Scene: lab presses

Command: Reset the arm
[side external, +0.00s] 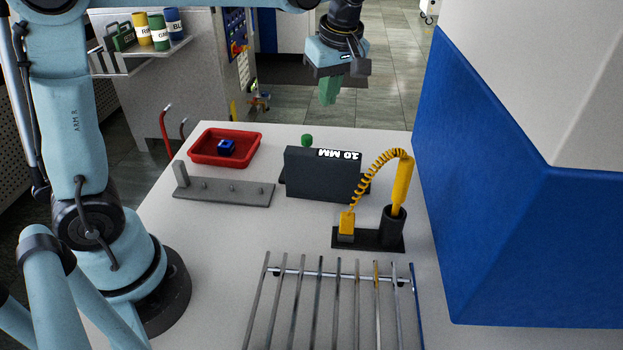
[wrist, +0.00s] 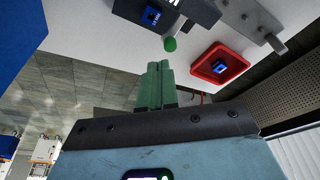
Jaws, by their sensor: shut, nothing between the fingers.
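My gripper (side external: 328,90) hangs above the far edge of the white table in the side view, with its green fingers pointing down. The fingers are shut with nothing between them. In the wrist view the gripper (wrist: 158,66) shows its two green fingers together, side by side. It is apart from the table and from everything on it.
A red tray (side external: 196,157) holding a blue block (side external: 227,147) is at the back left. A grey pegged bar (side external: 225,193), a dark 10 MM box (side external: 310,180), a yellow coiled-cord tool (side external: 401,180) and a metal rack (side external: 338,275) are nearer. A blue-and-white machine (side external: 520,200) stands right.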

